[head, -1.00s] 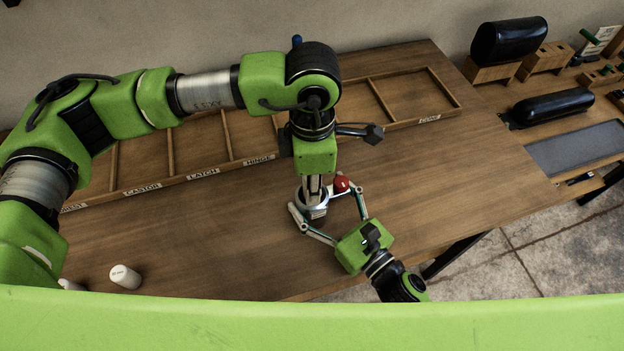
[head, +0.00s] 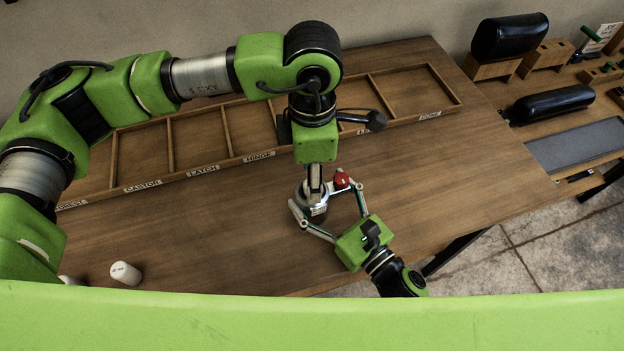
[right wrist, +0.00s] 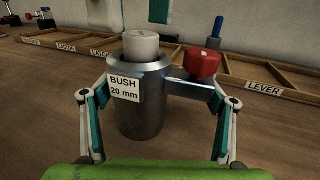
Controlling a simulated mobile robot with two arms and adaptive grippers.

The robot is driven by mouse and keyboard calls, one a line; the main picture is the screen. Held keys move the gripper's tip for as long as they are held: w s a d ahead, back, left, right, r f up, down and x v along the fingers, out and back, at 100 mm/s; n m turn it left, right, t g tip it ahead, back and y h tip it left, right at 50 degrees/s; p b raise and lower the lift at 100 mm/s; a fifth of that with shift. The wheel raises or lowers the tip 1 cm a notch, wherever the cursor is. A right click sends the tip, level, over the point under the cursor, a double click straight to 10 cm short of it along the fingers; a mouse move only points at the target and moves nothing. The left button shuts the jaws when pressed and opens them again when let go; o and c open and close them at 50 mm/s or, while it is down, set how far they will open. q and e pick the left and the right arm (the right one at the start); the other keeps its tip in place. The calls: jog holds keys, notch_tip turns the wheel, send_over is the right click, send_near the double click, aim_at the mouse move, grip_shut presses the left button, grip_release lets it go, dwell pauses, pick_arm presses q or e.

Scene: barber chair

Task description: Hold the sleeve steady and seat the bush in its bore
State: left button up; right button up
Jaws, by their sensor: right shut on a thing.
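The sleeve (right wrist: 141,105) is a grey metal cylinder with a "BUSH 20 mm" label and a side arm bearing a red knob (right wrist: 202,64). It stands upright on the table and also shows in the head view (head: 318,211). The white bush (right wrist: 140,45) stands in the top of its bore, with its upper part above the rim. My right gripper (head: 328,205) is shut on the sleeve, its fingers either side in the right wrist view (right wrist: 150,98). My left gripper (head: 315,188) points down over the bush; its fingertips' gap and contact are unclear.
A shallow wooden tray (head: 240,160) with labelled compartments lies along the back of the table. White cylinders, one upright-looking (head: 126,273), stand at the front left. Black padded rolls (head: 552,104) lie on a bench at right. The table's right part is clear.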

pick_arm(q)
notch_tip(320, 180, up, 9)
dwell(0.3)
pick_arm(e)
jog(key=o, duration=1.4)
jog(key=shift+o, duration=0.2)
